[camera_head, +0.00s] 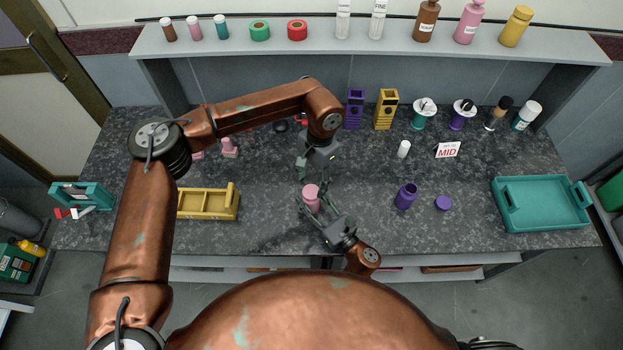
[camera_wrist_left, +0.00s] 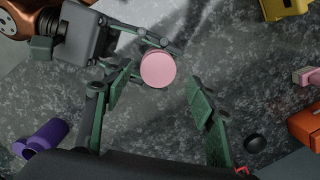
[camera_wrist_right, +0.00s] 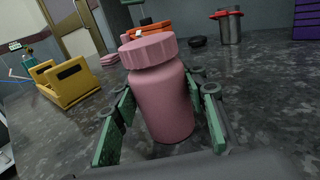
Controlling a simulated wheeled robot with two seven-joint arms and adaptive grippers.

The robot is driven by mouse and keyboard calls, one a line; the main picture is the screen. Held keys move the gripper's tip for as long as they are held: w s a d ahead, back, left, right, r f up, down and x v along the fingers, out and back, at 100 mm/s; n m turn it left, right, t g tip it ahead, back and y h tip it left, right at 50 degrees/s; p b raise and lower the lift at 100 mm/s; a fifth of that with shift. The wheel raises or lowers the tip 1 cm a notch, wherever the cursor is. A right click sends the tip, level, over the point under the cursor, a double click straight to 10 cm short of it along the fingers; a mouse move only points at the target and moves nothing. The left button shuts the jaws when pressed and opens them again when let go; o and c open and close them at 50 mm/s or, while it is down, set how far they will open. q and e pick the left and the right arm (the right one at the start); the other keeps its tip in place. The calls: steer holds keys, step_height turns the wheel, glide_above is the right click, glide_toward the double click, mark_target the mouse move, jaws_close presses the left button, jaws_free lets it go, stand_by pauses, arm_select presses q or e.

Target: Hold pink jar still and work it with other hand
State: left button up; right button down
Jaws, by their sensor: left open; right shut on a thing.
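The pink jar (camera_head: 311,199) stands upright on the dark speckled counter with its ribbed pink lid (camera_wrist_right: 149,50) on. My right gripper (camera_head: 318,205) is shut on the jar's body, one finger on each side, as the right wrist view shows (camera_wrist_right: 165,108). My left gripper (camera_head: 316,170) is open and empty above and behind the jar. In the left wrist view the round lid top (camera_wrist_left: 158,69) shows from above, beyond and between the open left fingers (camera_wrist_left: 160,100).
A yellow tray (camera_head: 208,203) lies to the left and a teal tray (camera_head: 541,204) to the right. An open purple jar (camera_head: 405,196) and a purple lid (camera_head: 443,203) are right of the pink jar.

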arm_select(q)
steer(key=n, duration=0.5)
steer(key=shift+r, duration=0.2)
steer(key=n, duration=0.6)
steer(key=shift+r+h, duration=0.2)
steer(key=shift+h, duration=0.1)
steer(key=n, duration=0.3)
steer(key=shift+r+n, duration=0.15)
steer(key=shift+n, duration=0.25)
steer(key=n, duration=0.5)
steer(key=shift+r+n+t, duration=0.2)
steer(key=shift+n+t, duration=0.1)
steer(key=n, duration=0.5)
steer(key=shift+s+r+n, duration=0.1)
steer(key=shift+r+n, duration=0.1)
steer(key=shift+n, duration=0.1)
steer(key=n, duration=0.5)
steer(key=shift+r+n+h, duration=0.25)
steer(key=shift+n+h, duration=0.05)
steer(key=n, duration=0.5)
steer(key=shift+r, duration=0.2)
steer(key=n, duration=0.4)
steer(key=shift+a+r+t, duration=0.1)
steer(key=shift+r+t, duration=0.05)
steer(key=shift+t, duration=0.15)
